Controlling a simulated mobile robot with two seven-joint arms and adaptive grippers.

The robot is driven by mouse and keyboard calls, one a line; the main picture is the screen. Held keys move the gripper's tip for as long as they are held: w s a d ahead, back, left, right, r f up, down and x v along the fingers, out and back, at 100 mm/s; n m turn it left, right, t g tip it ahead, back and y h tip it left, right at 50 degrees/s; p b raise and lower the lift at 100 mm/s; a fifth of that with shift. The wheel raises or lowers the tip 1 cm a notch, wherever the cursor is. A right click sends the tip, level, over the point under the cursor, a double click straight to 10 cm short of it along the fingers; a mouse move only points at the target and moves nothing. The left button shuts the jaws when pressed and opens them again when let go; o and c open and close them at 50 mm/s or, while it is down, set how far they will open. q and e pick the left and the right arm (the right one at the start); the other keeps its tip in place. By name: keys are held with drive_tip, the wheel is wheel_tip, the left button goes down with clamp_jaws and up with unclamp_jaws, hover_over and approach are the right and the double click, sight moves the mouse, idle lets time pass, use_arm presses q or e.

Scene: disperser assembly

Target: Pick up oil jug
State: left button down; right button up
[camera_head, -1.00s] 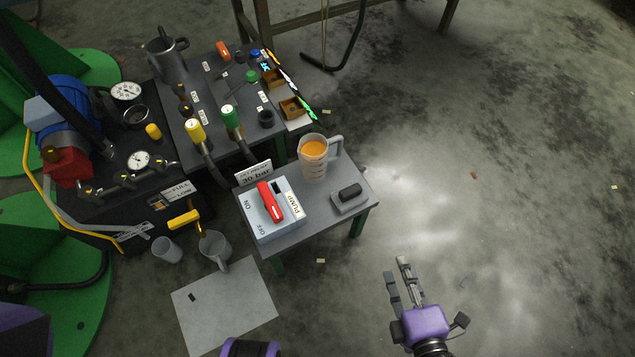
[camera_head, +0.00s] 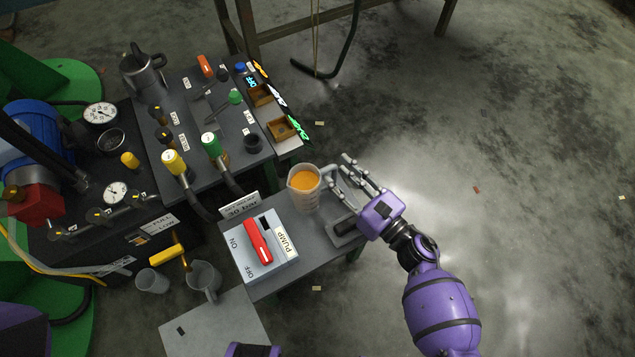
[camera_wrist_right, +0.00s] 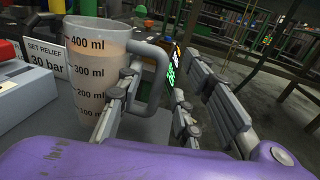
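The oil jug (camera_head: 305,198) is a clear measuring jug with orange liquid, upright on the small grey table. Its handle points right. In the right wrist view the jug (camera_wrist_right: 88,75) stands at the left, with its handle (camera_wrist_right: 158,75) near the picture's middle. My right gripper (camera_head: 343,172) is at the handle side of the jug. In the right wrist view the gripper (camera_wrist_right: 160,88) is open, with fingers on either side of the handle. One finger overlaps the jug's wall in the picture; I cannot tell whether it touches. My left gripper is not in view.
The pump switch box (camera_head: 262,252) with a red lever stands left of the jug on the small table (camera_head: 305,252). A dark block on a grey base (camera_head: 345,228) lies below my right gripper. A larger bench with valves (camera_head: 220,165) stands behind.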

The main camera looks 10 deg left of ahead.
drive_tip(key=shift+x, duration=1.1)
clamp_jaws()
drive_tip(key=shift+r, duration=0.1)
